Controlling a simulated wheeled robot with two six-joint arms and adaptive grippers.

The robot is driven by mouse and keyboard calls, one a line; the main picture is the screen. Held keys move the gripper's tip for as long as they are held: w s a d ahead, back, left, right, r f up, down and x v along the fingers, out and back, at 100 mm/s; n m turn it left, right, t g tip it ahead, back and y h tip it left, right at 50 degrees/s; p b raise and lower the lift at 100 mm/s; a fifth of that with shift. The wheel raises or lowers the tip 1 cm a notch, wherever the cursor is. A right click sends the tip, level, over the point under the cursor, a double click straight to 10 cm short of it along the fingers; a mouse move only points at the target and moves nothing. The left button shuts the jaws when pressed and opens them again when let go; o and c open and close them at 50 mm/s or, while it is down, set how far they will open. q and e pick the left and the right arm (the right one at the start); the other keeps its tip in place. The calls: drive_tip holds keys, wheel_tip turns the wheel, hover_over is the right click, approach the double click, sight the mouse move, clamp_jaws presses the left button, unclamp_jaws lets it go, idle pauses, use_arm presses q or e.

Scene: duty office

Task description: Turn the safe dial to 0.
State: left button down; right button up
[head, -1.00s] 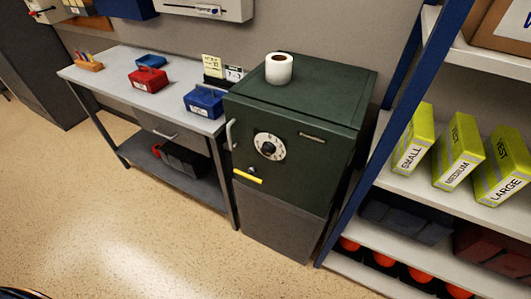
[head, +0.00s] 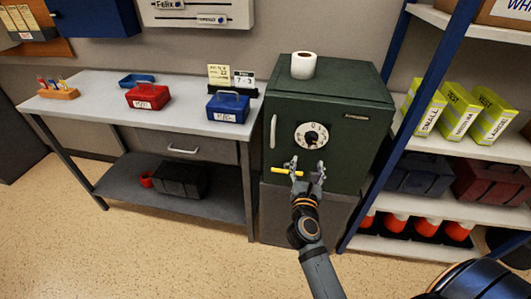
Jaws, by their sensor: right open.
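The dark green safe (head: 350,160) stands on a grey base between the workbench and the shelf unit. Its round white dial (head: 312,135) with a dark centre knob is on the door; the marks are too small to read surely. A vertical handle (head: 273,132) is left of the dial, and a yellow strip (head: 288,171) is below it. My right gripper (head: 308,168) is open and empty in front of the safe door, just below the dial, its fingers pointing up toward it. Contact with the door cannot be told. My left gripper is not in view.
A white paper roll (head: 303,66) stands on the safe. The workbench (head: 90,108) at left carries a red box (head: 148,96), a blue box (head: 228,107) and small trays. The shelf unit (head: 440,150) stands close on the right. The floor in front is clear.

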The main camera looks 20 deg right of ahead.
sight(311, 141)
drive_tip(key=shift+m, duration=0.5)
drive_tip(key=x, duration=0.3)
drive_tip(key=p+x, duration=0.1)
drive_tip(key=x, duration=0.6)
drive_tip(key=shift+s+d+r, duration=0.2)
drive_tip(key=shift+d+r, duration=0.15)
drive_tip(key=shift+d, duration=0.05)
drive_tip(key=shift+w+d, duration=0.2)
drive_tip(key=shift+w, duration=0.15)
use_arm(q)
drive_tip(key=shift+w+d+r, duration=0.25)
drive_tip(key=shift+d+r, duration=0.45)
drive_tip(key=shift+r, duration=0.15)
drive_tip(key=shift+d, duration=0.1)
use_arm(e)
drive_tip(key=shift+c, duration=0.5)
drive_tip(key=shift+c, duration=1.2)
drive_tip(key=c, duration=0.8)
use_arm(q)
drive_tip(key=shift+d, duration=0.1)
